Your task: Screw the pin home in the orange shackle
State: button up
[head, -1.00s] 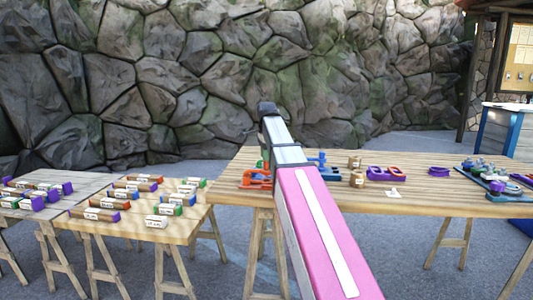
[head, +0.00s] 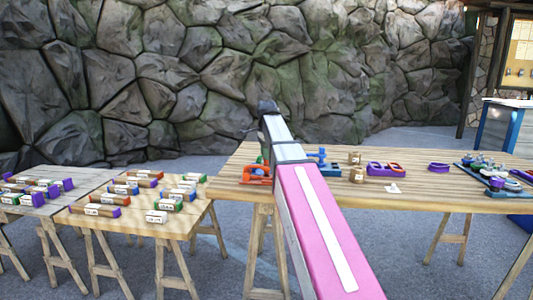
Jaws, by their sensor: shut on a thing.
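An orange shackle (head: 257,175) lies at the left end of the long wooden table (head: 440,197), just left of my arm. It is small here, and I cannot make out its pin or how far the pin is in. My pink and grey arm reaches forward over the table and covers part of that area. My gripper is hidden behind the arm, so what its jaws hold does not show.
Blue hardware (head: 320,161) stands just right of my arm. A low table (head: 132,226) with labelled blocks is at left.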

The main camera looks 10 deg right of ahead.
jog(key=shift+f, duration=0.75)
dwell(0.6)
dwell(0.3)
jog(key=m, duration=0.4)
jog(key=shift+m, duration=0.3)
jog(key=m, duration=0.3)
jog(key=shift+m, duration=0.3)
jog(key=m, duration=0.4)
jog(key=shift+m, duration=0.4)
jog(key=m, duration=0.4)
jog(key=shift+f, duration=0.1)
jog(key=o, duration=0.9)
